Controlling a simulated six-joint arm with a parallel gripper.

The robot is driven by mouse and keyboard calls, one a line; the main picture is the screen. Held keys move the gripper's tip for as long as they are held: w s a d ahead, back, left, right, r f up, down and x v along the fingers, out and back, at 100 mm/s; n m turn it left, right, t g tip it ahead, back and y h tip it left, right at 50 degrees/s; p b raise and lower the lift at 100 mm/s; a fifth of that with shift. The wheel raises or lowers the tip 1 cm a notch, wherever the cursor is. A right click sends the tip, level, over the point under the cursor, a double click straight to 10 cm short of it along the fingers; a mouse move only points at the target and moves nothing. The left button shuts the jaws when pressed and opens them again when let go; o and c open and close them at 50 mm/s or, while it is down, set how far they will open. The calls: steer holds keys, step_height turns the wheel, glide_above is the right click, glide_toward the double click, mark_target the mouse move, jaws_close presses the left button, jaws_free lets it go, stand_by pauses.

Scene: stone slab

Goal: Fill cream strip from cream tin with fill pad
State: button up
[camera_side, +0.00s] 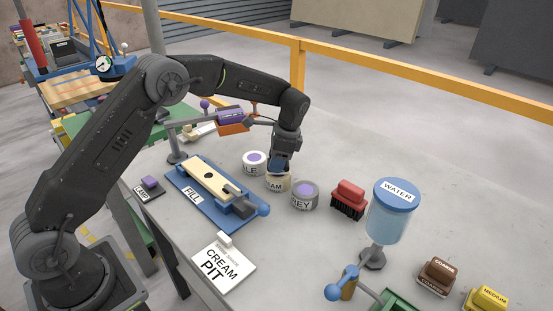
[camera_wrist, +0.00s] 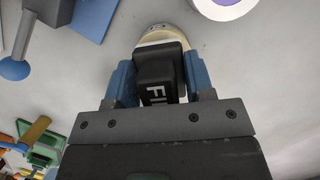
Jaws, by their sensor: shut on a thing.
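My gripper (camera_side: 279,168) points down at the cream tin (camera_side: 277,184), in the middle of a row of tins. In the wrist view its two blue fingers (camera_wrist: 162,85) are shut on the black fill pad (camera_wrist: 158,72), whose white lettering is partly cut off. The pad is at the tin's mouth and hides part of it; I cannot tell whether it touches the cream. The cream tin's pale rim shows beyond the pad (camera_wrist: 165,33). The cream strip (camera_side: 214,179) lies in the blue FILL fixture (camera_side: 180,186), with a small dark pit and a dark clamp at its near end.
A tin with a purple centre (camera_side: 254,162) and a grey tin (camera_side: 304,195) flank the cream tin closely. A red brush (camera_side: 348,199), water tank (camera_side: 391,215), CREAM PIT card (camera_side: 222,265) and purple-topped lamp block (camera_side: 149,186) stand around.

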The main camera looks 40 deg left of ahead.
steer(key=shift+f, duration=0.6)
stand_by(1.5)
steer(key=shift+r, duration=3.6)
steer(key=shift+s+r, duration=0.15)
steer(key=shift+s, duration=0.1)
steer(key=s+a+r+n+h, duration=0.1)
steer(key=s+a+r+n, duration=0.1)
steer(key=s+n, duration=0.5)
steer(key=s+a+f+m, duration=0.1)
steer(key=s+a, duration=0.3)
steer(key=a, duration=0.3)
steer(key=s+a+f+m, duration=0.1)
steer(key=s+a, duration=0.2)
steer(key=a, duration=0.4)
steer(key=shift+g, duration=0.4)
steer(key=shift+a+f, duration=0.1)
steer(key=shift+f, duration=2.65)
